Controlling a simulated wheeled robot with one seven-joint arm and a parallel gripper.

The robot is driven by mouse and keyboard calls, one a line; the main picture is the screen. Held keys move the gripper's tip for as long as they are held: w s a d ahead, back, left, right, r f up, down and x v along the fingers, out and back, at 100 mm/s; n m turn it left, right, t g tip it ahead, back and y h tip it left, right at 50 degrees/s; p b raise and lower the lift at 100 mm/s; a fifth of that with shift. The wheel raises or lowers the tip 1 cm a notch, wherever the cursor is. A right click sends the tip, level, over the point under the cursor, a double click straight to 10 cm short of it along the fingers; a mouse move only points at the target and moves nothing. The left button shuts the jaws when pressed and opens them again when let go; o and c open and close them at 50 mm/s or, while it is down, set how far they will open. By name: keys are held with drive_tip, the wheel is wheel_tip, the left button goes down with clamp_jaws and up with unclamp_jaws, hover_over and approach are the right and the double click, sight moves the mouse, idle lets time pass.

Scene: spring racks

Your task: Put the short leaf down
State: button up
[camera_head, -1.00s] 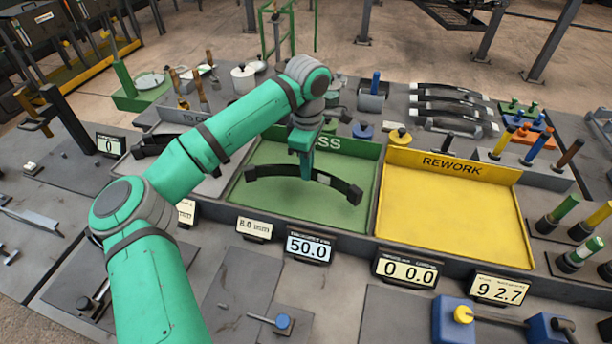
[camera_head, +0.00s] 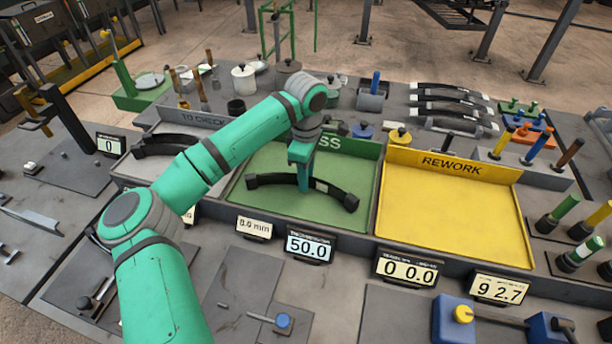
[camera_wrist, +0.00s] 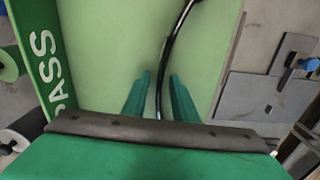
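A dark curved leaf (camera_head: 338,193) is in the green PASS tray (camera_head: 265,158), its two ends low near the tray floor. My gripper (camera_head: 304,187) is down at the leaf's middle. In the wrist view the leaf (camera_wrist: 170,48) runs as a thin dark strip between my two green fingers (camera_wrist: 160,78). A gap shows on each side of it, so the fingers are open around it. Where the leaf passes under the gripper it is hidden. Another dark leaf (camera_head: 150,150) lies in the grey TO CHECK tray at left.
The yellow REWORK tray (camera_head: 450,215) to the right is empty. Several dark leaves (camera_head: 450,92) lie stacked behind it. Displays (camera_head: 310,248) stand along the front edge. Pots and handled tools stand behind the trays.

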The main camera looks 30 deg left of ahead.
wheel_tip(320, 180, up, 12)
drive_tip(key=shift+r, duration=0.15)
idle(0.5)
idle(0.5)
